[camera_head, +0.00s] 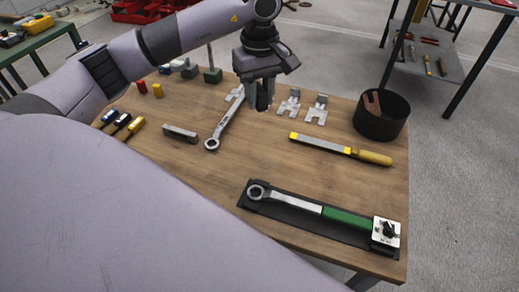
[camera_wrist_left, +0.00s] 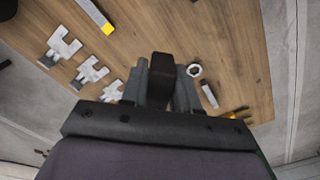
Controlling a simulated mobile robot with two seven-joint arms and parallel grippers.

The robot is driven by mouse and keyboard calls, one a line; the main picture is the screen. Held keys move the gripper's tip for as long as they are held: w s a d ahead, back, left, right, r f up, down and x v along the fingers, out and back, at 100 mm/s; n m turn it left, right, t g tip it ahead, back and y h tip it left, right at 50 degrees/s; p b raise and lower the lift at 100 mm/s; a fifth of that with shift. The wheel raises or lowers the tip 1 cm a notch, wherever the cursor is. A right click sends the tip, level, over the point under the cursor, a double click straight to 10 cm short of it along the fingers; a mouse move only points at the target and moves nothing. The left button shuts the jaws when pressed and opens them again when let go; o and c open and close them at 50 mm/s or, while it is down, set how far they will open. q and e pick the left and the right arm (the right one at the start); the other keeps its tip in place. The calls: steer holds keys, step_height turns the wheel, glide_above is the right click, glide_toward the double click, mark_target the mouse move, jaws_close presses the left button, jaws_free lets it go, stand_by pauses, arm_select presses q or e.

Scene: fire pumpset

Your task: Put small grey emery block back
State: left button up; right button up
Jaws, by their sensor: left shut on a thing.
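My left gripper (camera_head: 260,104) hangs over the back middle of the wooden table, pointing down. It is shut on a small dark grey block, which shows between the fingers in the left wrist view (camera_wrist_left: 161,68). This looks like the small grey emery block; in the head view the fingers mostly hide it. Several small blocks (camera_head: 212,75) stand at the table's back left edge. A longer grey bar (camera_head: 180,133) lies left of a ring spanner (camera_head: 212,143). My right gripper is not in view.
Forked metal pieces (camera_head: 316,109) lie right of the gripper. A yellow-handled file (camera_head: 340,149), a black bin (camera_head: 381,117) and a torque wrench on a dark tray (camera_head: 257,205) occupy the right side. Small coloured-handled items (camera_head: 123,121) lie at left. The table's middle front is clear.

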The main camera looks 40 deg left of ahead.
mark_target(259, 109)
arm_select(q)
step_height(259, 109, down, 12)
steer(key=shift+b, duration=0.45)
steer(key=shift+f, duration=2.1)
steer(key=shift+f+b, duration=0.15)
steer(key=shift+b, duration=0.2)
steer(key=o, duration=1)
steer(key=shift+r, duration=0.2)
step_height(259, 109, up, 12)
steer(key=shift+p, duration=0.65)
